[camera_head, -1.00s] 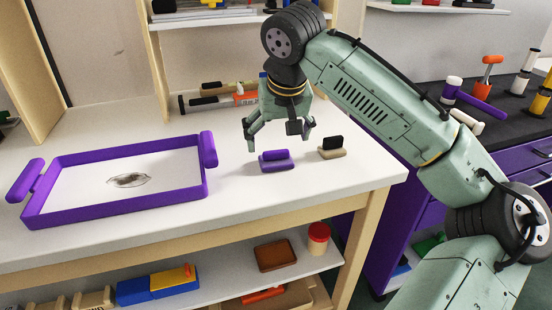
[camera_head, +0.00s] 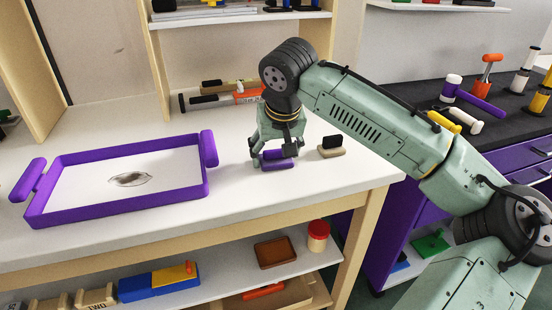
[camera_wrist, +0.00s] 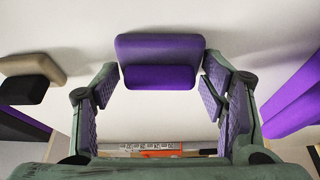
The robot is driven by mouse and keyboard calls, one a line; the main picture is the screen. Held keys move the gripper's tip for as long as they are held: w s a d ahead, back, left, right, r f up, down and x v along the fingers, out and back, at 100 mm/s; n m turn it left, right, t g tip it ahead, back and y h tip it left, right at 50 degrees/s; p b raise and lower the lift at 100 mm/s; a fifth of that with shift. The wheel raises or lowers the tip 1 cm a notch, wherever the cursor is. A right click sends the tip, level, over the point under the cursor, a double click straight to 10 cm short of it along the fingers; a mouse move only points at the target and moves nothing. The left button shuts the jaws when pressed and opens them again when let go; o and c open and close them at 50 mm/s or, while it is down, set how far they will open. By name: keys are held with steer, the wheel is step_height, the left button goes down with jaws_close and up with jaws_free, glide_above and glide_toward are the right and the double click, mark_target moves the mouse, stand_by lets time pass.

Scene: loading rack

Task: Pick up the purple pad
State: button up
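The purple pad (camera_head: 277,159) lies on the white tabletop, with a dark top part and a brighter purple face in the wrist view (camera_wrist: 160,76). My gripper (camera_head: 273,158) is lowered over it, fingers pointing down. In the wrist view my gripper (camera_wrist: 160,75) has its fingers spread, one on each side of the pad, with the tips close to its ends. Whether the tips touch the pad cannot be told. The pad still rests at table level.
A black-and-beige pad (camera_head: 331,147) stands just right of my gripper. A purple-rimmed tray (camera_head: 120,211) with a dark stain inside lies to the left. Several tools (camera_head: 222,98) lie along the back. The table's front edge (camera_head: 270,208) is close.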

mark_target(274, 152)
steer(key=c, duration=0.6)
steer(key=shift+c, duration=0.2)
steer(key=shift+r, duration=0.45)
steer(key=v, duration=0.1)
steer(key=b+v, duration=0.1)
steer(key=shift+a+r, duration=0.25)
steer(key=shift+r, duration=0.1)
steer(key=s+a+b, duration=0.1)
steer(key=s+a, duration=0.1)
steer(key=s, duration=0.5)
steer(key=s+a+r+b, duration=0.1)
steer(key=s+a+b, duration=0.1)
steer(key=s, duration=0.5)
steer(key=shift+s+a+r, duration=0.25)
steer(key=shift+a+r, duration=0.1)
